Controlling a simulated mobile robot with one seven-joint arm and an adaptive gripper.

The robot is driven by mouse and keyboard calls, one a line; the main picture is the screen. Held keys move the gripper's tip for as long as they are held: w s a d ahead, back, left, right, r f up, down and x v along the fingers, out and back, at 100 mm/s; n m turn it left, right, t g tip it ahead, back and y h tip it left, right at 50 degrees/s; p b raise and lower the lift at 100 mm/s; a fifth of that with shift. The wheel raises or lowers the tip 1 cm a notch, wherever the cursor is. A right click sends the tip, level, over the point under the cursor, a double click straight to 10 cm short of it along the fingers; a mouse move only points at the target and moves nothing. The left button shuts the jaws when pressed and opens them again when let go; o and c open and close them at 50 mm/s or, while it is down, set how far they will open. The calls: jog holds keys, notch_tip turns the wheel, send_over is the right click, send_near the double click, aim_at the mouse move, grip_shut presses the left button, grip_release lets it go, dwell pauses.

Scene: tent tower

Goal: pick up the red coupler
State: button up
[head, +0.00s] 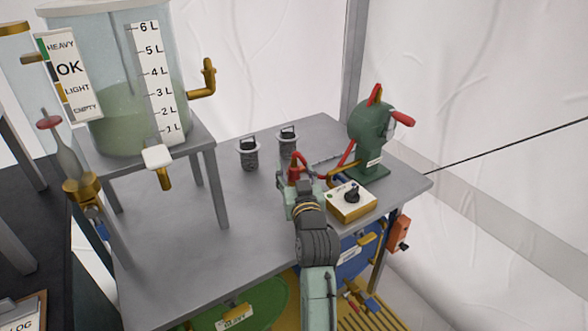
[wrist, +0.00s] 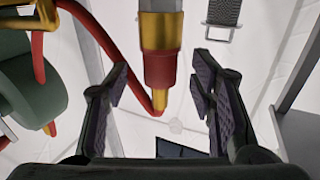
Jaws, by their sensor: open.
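The red coupler (wrist: 160,69) shows in the wrist view as a red collar between a wide brass part above and a narrow brass tip below. It lies between the two dark ridged fingers of my gripper (wrist: 159,85), with a gap on each side. My gripper is open and I see no contact with the coupler. In the head view my gripper (head: 297,188) is over the grey table, and a small red part of the coupler (head: 294,173) shows just beyond it. The rest of the coupler is hidden there.
A green pump (head: 369,135) with red handles stands right of my gripper. A white box with a black knob (head: 351,203) is close on the right. Two dark ribbed cylinders (head: 249,156) stand behind. A red hose (wrist: 105,75) runs beside the coupler. The table's left front is clear.

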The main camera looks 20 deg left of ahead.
jog(key=shift+w+a, duration=0.35)
jog(key=shift+w, duration=0.25)
jog(key=shift+c, duration=0.5)
grip_shut()
